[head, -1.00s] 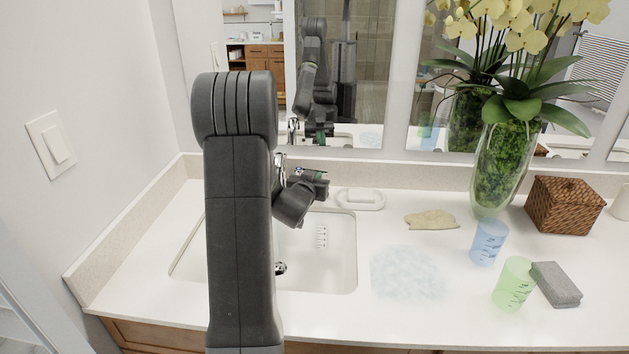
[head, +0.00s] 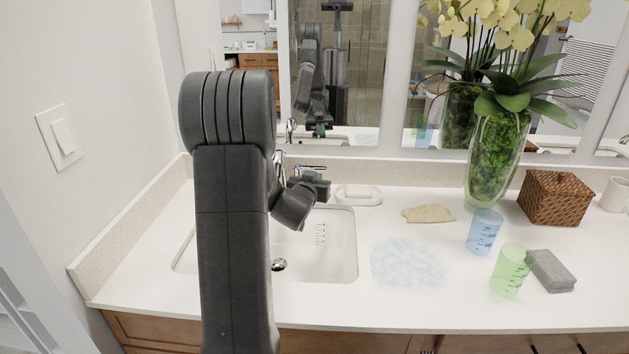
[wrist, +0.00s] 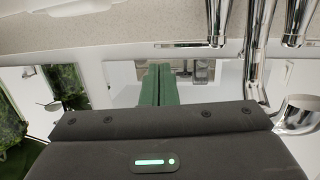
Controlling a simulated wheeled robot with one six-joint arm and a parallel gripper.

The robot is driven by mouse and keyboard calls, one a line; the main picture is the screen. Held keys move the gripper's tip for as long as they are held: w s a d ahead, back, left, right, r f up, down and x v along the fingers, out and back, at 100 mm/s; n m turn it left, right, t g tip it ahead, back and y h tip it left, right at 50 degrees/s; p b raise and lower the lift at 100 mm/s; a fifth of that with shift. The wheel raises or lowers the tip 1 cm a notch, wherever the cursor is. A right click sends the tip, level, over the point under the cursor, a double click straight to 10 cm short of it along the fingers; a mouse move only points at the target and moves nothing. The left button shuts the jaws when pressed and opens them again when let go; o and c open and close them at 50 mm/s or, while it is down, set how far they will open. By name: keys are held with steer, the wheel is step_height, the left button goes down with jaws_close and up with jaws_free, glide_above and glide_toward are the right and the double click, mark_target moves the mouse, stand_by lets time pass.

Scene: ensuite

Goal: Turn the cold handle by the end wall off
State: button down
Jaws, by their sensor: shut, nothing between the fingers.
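The chrome tap stands at the back of the sink (head: 340,262). Its spout (head: 279,164) shows just right of my arm, and a chrome lever handle (head: 311,168) lies just behind my gripper (head: 322,184). The left side of the tap is hidden by my arm. In the upside-down wrist view, two chrome handles, one on the left (wrist: 216,22) and one on the right (wrist: 297,22), flank the spout (wrist: 256,50). My gripper's green fingers (wrist: 157,86) are together and empty, apart from the left handle's lever. I cannot make out hot or cold marks or running water.
A soap dish (head: 359,196) sits right of my gripper. The mirror and backsplash are close behind; the end wall (head: 110,130) is left.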

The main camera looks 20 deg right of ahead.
steer(key=s+a+b, duration=0.1)
steer(key=s+a, duration=0.2)
steer(key=s, duration=0.4)
steer(key=shift+r, duration=0.45)
steer(key=shift+d, duration=0.1)
